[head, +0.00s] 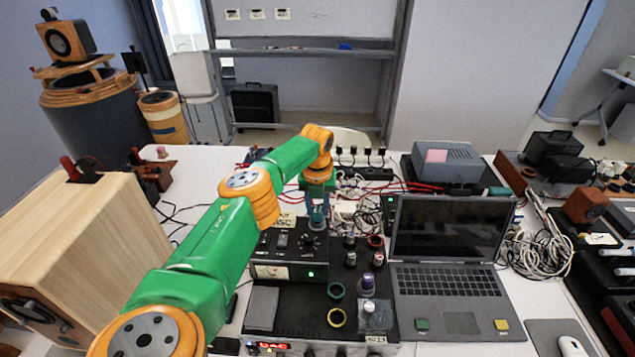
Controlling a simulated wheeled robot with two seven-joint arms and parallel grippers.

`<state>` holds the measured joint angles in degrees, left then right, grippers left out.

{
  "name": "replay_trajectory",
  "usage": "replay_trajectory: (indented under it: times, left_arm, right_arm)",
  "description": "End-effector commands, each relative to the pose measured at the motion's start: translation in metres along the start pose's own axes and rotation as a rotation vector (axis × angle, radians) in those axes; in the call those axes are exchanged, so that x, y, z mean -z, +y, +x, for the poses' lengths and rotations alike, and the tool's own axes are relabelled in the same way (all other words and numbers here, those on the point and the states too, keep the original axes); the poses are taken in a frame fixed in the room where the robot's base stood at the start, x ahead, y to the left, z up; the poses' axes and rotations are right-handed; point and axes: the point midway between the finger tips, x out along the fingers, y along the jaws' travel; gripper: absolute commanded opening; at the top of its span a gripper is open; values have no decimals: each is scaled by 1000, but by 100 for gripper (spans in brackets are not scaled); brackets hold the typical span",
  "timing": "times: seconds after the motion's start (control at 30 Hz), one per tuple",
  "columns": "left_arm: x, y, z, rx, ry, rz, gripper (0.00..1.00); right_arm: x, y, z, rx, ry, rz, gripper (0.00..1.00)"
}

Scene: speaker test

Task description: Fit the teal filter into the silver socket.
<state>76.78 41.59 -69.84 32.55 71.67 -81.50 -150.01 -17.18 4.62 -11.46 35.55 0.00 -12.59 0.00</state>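My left gripper (317,205) points down over the back of the black equipment on the table. Its fingers stand on either side of a small teal piece, which looks like the teal filter (318,218); they seem closed on it. The filter is small here and its lower end is hard to make out. A pale silver square with a round middle, probably the silver socket (375,315), lies at the right front of the black panel, apart from the filter, nearer me and to the right. My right gripper is not in view.
A teal ring (335,291), a yellow ring (336,318), a red ring (375,241) and a purple-topped knob (367,283) are on the panel. An open laptop (448,280) stands right of it. A wooden speaker (75,235) stands left. Cables lie behind.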

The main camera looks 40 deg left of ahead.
Motion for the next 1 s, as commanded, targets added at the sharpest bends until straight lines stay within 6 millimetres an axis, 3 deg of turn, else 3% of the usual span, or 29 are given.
replay_trajectory:
  times: [0.03,0.1,0.37,0.53,0.8,1.0]
  left_arm:
    - [0,0,0,0,0,0,47]
    - [0,0,0,0,0,0,66]
    - [0,0,-1,0,0,0,66]
    - [-2,-1,-17,3,-1,1,66]
    - [-2,-1,-88,4,-5,0,66]
    - [-1,-1,-123,2,-1,-1,66]
  right_arm:
    - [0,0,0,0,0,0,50]
    - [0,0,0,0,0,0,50]
    - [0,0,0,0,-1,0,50]
    - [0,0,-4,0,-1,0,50]
    - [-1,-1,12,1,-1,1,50]
    - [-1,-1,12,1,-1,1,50]
